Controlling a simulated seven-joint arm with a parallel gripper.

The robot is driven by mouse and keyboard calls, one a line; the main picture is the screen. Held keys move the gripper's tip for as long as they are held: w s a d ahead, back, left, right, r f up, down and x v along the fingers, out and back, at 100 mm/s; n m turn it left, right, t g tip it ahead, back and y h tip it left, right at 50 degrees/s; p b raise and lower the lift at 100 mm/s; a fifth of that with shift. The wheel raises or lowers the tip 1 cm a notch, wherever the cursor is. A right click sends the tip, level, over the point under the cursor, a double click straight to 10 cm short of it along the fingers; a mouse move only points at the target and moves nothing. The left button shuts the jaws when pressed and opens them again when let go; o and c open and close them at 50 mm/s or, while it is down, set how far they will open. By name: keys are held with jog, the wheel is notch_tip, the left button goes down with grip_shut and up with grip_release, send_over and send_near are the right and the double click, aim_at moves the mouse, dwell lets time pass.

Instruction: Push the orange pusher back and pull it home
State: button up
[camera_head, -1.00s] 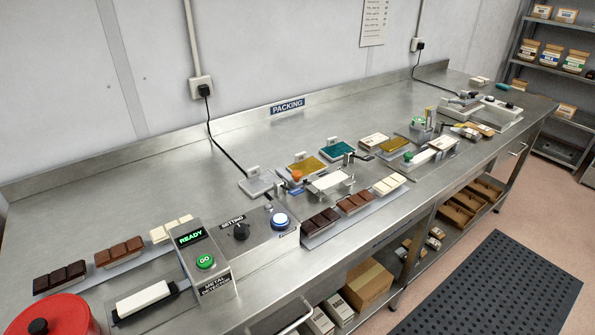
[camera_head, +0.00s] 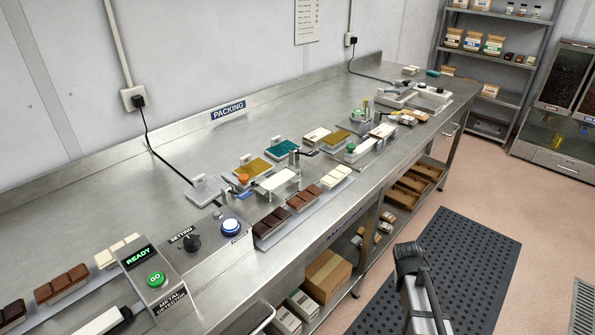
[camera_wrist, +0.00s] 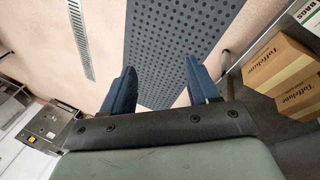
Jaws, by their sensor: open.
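The orange pusher (camera_head: 243,178) is a small orange knob on the bench in the head view. It stands at the front left of a small fixture, beside a white plate (camera_head: 278,181) and a gold-topped block (camera_head: 254,166). In the wrist view my gripper (camera_wrist: 156,82) is open and empty, with its two blue fingers apart over the floor mat. Part of my arm (camera_head: 418,280) shows at the bottom right of the head view, in front of the bench and well away from the pusher. The pusher is not visible in the wrist view.
Chocolate bars (camera_head: 302,198) lie on a strip in front of the fixture. A control box with a green GO button (camera_head: 156,279) and a READY display stands to the left. A blue button (camera_head: 231,228) is between.

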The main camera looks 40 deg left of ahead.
aim_at(243, 176)
jog(key=s+a+r+n+t+y, duration=0.15)
jog(key=a+r+t, duration=0.25)
jog(key=a+r, duration=2)
jog(key=s+a+r+n+y, duration=0.1)
jog(key=s+a+r, duration=0.1)
jog(key=a+r, duration=0.1)
jog(key=s+a+r+n+g+y, duration=0.1)
jog(key=s+a+r, duration=0.2)
jog(key=a, duration=0.3)
jog(key=s+a+r+n+g+y, duration=0.1)
jog(key=s+a+r, duration=0.1)
jog(key=a+r, duration=0.1)
jog(key=shift+s+a+r+y, duration=0.1)
jog(key=shift+s+a+y, duration=0.1)
jog(key=shift+a, duration=0.2)
jog(key=shift+s+a+r+y, duration=0.1)
jog(key=shift+s+a, duration=0.05)
jog(key=shift+a, duration=0.2)
jog(key=s+a+r+n+g+y, duration=0.25)
jog(key=s+a+r, duration=0.45)
jog(key=s+a, duration=0.4)
jog(key=shift+n+g+h, duration=0.4)
jog(key=shift+n+g, duration=0.05)
jog(key=shift+n, duration=0.05)
jog(key=x, duration=1.3)
jog(key=shift+a, duration=0.2)
grip_shut()
